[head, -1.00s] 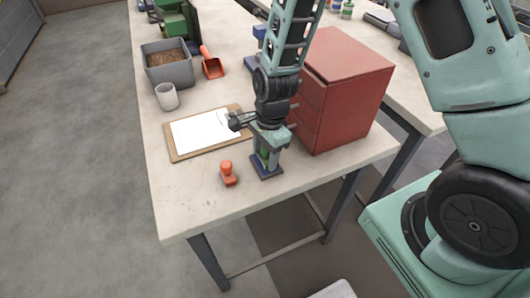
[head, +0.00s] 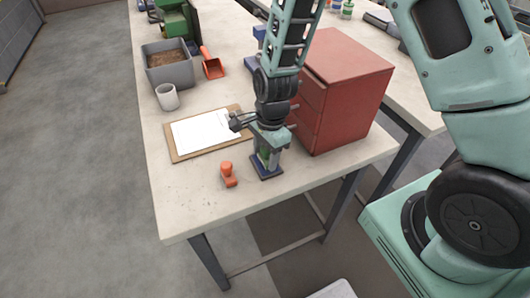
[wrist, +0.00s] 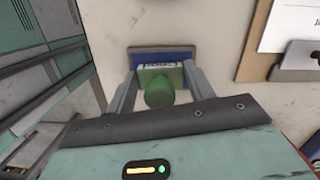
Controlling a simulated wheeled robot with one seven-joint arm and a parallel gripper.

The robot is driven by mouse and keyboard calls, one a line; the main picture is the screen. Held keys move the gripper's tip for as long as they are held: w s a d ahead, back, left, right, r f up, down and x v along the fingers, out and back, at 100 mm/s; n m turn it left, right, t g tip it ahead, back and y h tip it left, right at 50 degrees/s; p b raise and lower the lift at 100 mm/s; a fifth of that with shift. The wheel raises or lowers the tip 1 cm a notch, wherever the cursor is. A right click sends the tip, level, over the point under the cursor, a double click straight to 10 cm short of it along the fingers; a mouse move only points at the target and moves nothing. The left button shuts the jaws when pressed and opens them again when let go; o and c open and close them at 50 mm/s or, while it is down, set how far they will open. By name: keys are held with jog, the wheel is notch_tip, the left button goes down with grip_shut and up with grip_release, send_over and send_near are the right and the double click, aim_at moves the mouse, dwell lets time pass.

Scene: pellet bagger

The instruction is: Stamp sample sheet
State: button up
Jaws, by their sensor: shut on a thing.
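My gripper (head: 267,152) points down near the table's front right and is shut on a green stamp. In the wrist view the stamp's round green knob (wrist: 159,93) sits between the two fingers. Under it is a blue pad (head: 266,173), which also shows in the wrist view (wrist: 187,53). I cannot tell whether the stamp touches the pad. The white sample sheet (head: 203,132) lies on a brown clipboard (head: 178,157), left of my gripper.
An orange stamp (head: 228,175) stands left of the blue pad. A red drawer cabinet (head: 345,85) stands close on the right. A white cup (head: 167,97), a grey bin of pellets (head: 172,75) and an orange scoop (head: 213,68) are farther back. The front left of the table is clear.

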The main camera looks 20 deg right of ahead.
jog(key=shift+r+p, duration=2.8)
jog(key=shift+r, duration=0.6)
